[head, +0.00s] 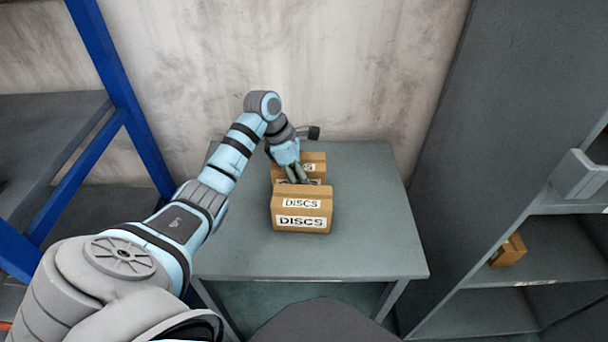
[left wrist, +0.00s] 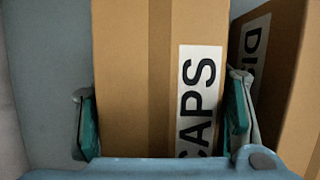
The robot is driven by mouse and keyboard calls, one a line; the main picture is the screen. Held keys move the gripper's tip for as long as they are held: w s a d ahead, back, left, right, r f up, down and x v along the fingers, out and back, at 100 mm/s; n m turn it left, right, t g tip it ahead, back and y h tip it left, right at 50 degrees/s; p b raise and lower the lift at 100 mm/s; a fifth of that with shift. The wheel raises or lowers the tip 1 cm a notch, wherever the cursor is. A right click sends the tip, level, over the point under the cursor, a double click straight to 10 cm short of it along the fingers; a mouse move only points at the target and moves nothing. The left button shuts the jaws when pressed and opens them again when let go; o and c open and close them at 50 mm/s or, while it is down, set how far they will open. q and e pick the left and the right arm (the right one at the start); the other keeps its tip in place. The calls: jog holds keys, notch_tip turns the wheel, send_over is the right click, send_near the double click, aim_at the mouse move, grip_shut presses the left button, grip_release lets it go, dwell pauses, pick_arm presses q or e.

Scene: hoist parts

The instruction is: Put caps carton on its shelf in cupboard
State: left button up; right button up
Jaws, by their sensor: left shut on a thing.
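The caps carton, brown with a white CAPS label (left wrist: 198,100), stands between my left gripper's fingers in the left wrist view. In the head view it is the rear carton (head: 317,160) on the grey table (head: 375,225), partly hidden by my gripper and the front carton. My left gripper (head: 296,178) reaches down onto it and is shut on it. The carton looks to be still at table level. The cupboard (head: 455,170) stands open at the right, with grey shelves (head: 555,250). My right gripper is not in view.
A brown DISCS carton (head: 302,212) stands just in front of the caps carton; its side shows close to one finger in the left wrist view (left wrist: 280,80). A small carton (head: 508,251) lies on a cupboard shelf. A blue-framed rack (head: 125,95) stands left. The table's right side is clear.

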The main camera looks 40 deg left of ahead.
pick_arm(q)
jog(key=o, duration=1.6)
jog(key=shift+f, duration=0.1)
jog(key=shift+c, duration=0.2)
